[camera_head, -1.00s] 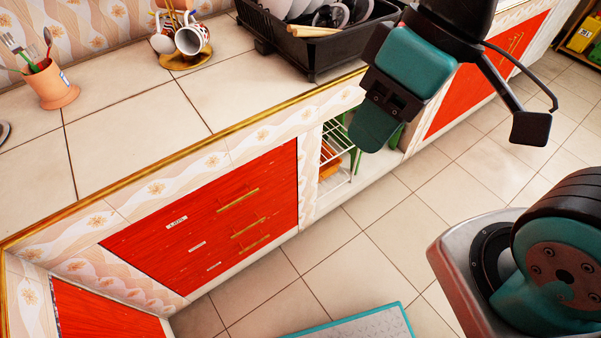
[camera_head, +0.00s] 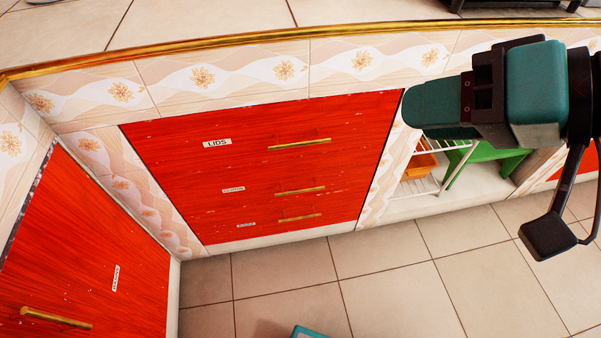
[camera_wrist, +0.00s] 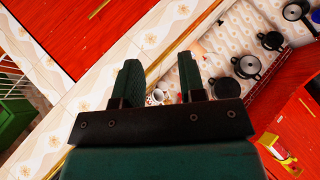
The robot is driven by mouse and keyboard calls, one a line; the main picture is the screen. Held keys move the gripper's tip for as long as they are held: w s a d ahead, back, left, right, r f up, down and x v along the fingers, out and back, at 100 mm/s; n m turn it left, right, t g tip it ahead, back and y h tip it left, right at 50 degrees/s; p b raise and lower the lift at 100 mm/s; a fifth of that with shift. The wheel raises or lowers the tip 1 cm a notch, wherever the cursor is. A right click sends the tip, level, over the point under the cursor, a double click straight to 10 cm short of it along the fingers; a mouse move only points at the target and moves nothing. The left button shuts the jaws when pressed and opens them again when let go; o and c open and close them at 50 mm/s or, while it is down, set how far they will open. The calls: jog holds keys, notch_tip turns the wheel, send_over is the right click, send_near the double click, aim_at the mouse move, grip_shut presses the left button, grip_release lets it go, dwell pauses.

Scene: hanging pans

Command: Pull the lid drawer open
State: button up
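The lid drawer (camera_head: 235,142) is the top red drawer in the cabinet under the counter, with a white "LIDS" label (camera_head: 217,143). It is shut, flush with the cabinet front. Its gold bar handle (camera_head: 299,144) lies right of the label. My gripper (camera_head: 412,105) shows side-on in the head view, to the right of the handle and apart from it in the picture. In the wrist view my gripper (camera_wrist: 159,62) is open, its two fingers apart with nothing between them. I cannot make out the LIDS handle in the wrist view.
Two more shut drawers with gold handles (camera_head: 300,190) (camera_head: 300,217) lie below. A red cabinet door (camera_head: 85,255) stands at left. An open shelf (camera_head: 425,180) is at right. Tiled floor (camera_head: 390,275) in front is mostly clear. Dark pans (camera_wrist: 247,67) hang in the wrist view.

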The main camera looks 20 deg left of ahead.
jog(key=w+a+f+m+t+y+b, duration=0.1)
jog(key=a+f+m+t+y+b, duration=0.15)
jog(key=f+b, duration=0.8)
jog(key=w+a+f+m+t+y+b, duration=0.1)
jog(key=w+a+f+m+y+b, duration=0.15)
jog(key=f+b, duration=0.75)
jog(key=m+t+b, duration=0.6)
jog(key=m+b, duration=0.1)
jog(key=b, duration=0.9)
send_near(300, 142)
jog(key=p+x, duration=0.8)
jog(key=p, duration=0.7)
jog(key=shift+w+a, duration=0.2)
jog(key=shift+a, duration=0.05)
jog(key=shift+w+a+f+p, duration=0.15)
jog(key=shift+w+a+p, duration=0.3)
jog(key=shift+a, duration=0.1)
grip_shut()
